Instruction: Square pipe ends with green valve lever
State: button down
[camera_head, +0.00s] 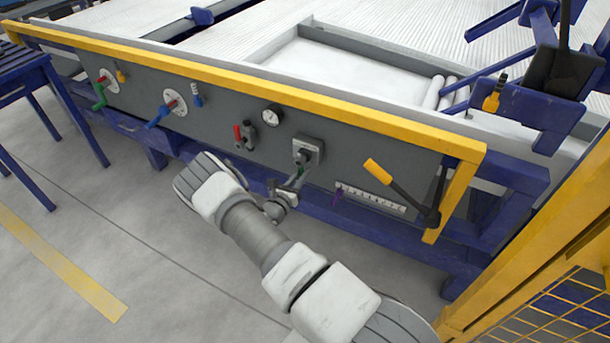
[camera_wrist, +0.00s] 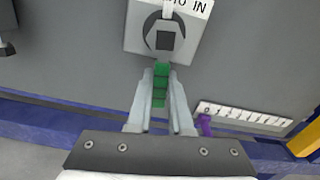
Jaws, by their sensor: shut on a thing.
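My gripper (camera_head: 296,178) is at the front panel, just below a grey valve box (camera_head: 308,150). In the wrist view, my gripper's fingers (camera_wrist: 160,90) are shut on a green lever (camera_wrist: 161,72). The lever hangs down below the dark square hub of the valve box (camera_wrist: 165,39), whose label ends in "IN". The green lever also shows as a small patch in the head view (camera_head: 300,168). White pipes (camera_head: 442,92) lie on the bench above the panel; whether their ends are even cannot be told.
A scale strip with a purple pointer (camera_wrist: 204,125) sits to the right. A yellow-handled lever (camera_head: 378,171) is further right.

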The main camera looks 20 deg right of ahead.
jog(key=shift+w+a+r+m, duration=0.2)
jog(key=shift+w+a+m, duration=0.25)
jog(key=shift+m, duration=1.15)
jog(key=shift+w+a+r+m, duration=0.15)
jog(key=shift+w+a+m, duration=0.35)
jog(key=shift+m, duration=1.1)
jog(key=shift+w+a+r+m, duration=0.25)
jog(key=shift+w+m, duration=0.35)
jog(key=shift+m, duration=1)
jog(key=c, duration=0.8)
grip_release()
jog(key=shift+a, duration=0.1)
jog(key=p+v, duration=0.4)
jog(key=v, duration=1.3)
jog(key=shift+s+a, duration=0.1)
jog(key=shift+s, duration=0.05)
